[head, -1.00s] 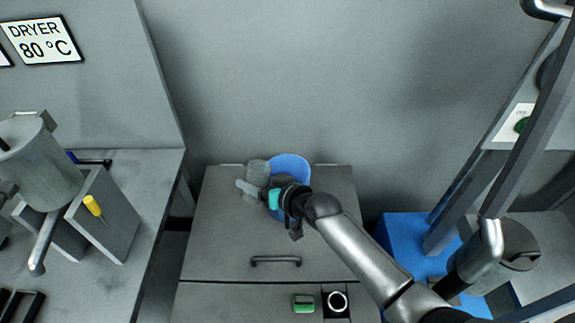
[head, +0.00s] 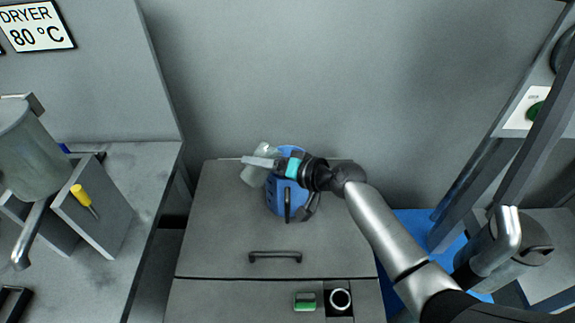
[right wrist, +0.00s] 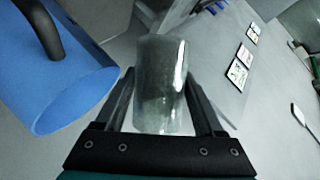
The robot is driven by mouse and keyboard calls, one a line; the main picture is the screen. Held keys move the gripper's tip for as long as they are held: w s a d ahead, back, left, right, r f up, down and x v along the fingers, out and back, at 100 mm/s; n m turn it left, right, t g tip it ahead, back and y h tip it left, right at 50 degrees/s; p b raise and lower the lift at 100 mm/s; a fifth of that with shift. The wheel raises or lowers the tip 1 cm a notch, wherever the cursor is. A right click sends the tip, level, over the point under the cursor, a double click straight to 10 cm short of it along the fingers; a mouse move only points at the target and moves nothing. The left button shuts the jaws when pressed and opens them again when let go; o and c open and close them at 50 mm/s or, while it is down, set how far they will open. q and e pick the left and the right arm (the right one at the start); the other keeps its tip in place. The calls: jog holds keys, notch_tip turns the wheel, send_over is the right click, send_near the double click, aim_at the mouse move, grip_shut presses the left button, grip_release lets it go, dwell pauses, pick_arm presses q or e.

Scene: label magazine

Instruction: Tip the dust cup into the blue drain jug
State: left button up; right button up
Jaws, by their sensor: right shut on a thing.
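The dust cup (head: 250,178), a clear greyish cylinder, is held in my right gripper (head: 262,163) above the cabinet top. It leans with its upper end to the right, toward the jug. In the right wrist view the cup (right wrist: 162,80) sits between the two fingers (right wrist: 162,100). The blue drain jug (head: 288,203) stands upright on the cabinet, just right of the cup, its handle toward me. My gripper covers part of its rim. The jug (right wrist: 65,85) also shows at the left of the right wrist view, apart from the cup. My left gripper is not in view.
The cabinet top (head: 222,215) is clear around the jug. A grey wall rises behind it. At left, a bench (head: 130,180) carries a grey vessel (head: 32,155) and a yellow-handled tool (head: 80,194). A blue surface (head: 415,225) and grey frame posts stand at right.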

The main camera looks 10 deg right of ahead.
jog(key=shift+f+m+b, duration=0.1)
jog(key=shift+m+b, duration=0.2)
dwell(0.4)
jog(key=shift+r+m+y, duration=0.4)
jog(key=shift+m+y, duration=0.2)
dwell(0.8)
jog(key=shift+f+m+g+y+b, duration=0.3)
jog(key=shift+f+m+y+b, duration=0.1)
jog(key=shift+m+b, duration=0.25)
dwell(0.7)
jog(key=shift+w+d+r+m+y+b, duration=0.4)
jog(key=shift+w+d+m+b, duration=0.15)
jog(key=shift+d+b, duration=0.15)
dwell(0.6)
jog(key=shift+d+r+m+y, duration=0.2)
jog(key=shift+r+m+y, duration=0.25)
jog(key=shift+m, duration=0.25)
dwell(0.7)
jog(key=shift+w+d+f+m+y+b, duration=0.25)
jog(key=shift+f+m+b, duration=0.35)
jog(key=shift+b, duration=0.5)
jog(key=shift+r+m, duration=0.25)
jog(key=shift+m, duration=0.15)
dwell(0.3)
